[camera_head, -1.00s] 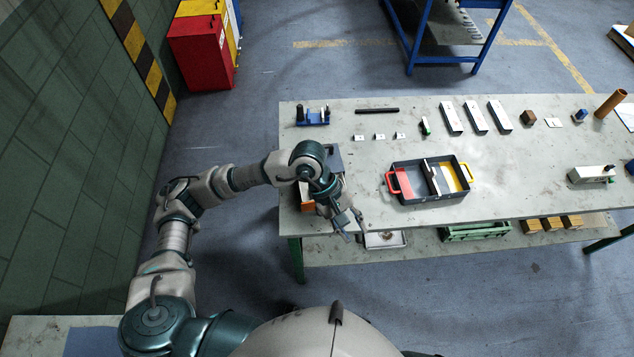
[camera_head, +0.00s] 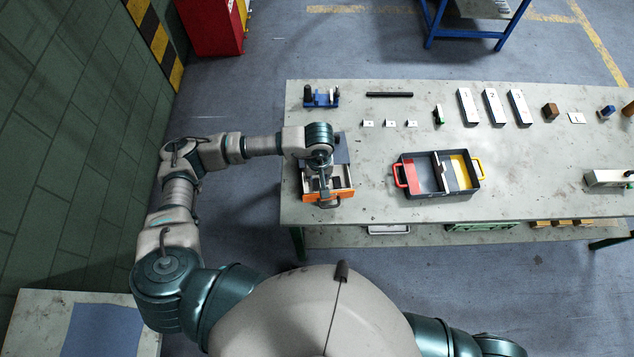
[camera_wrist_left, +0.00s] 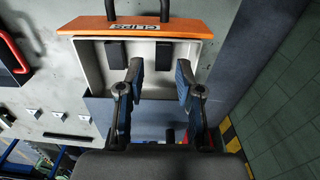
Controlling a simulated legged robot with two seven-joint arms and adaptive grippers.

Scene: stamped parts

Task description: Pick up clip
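Dark block-shaped clips lie in the pale open drawer (camera_wrist_left: 91,70), whose orange front is labelled CLIPS. In the left wrist view one clip (camera_wrist_left: 115,56) is on the left and another (camera_wrist_left: 190,57) on the right. The drawer's orange front (camera_head: 341,196) also shows in the head view, at the left front of the table. My left gripper (camera_wrist_left: 158,73) is over the drawer, fingers spread and nothing between the tips. In the head view, my left gripper (camera_head: 324,194) partly covers the drawer. Contact with the clips cannot be told. My right gripper is out of view.
A dark tray (camera_head: 436,189) with red and yellow sections stands right of the drawer. A blue fixture (camera_head: 321,99), a black rod (camera_head: 389,94) and several white numbered blocks (camera_head: 467,106) lie farther back. Bare tabletop (camera_head: 375,150) lies between.

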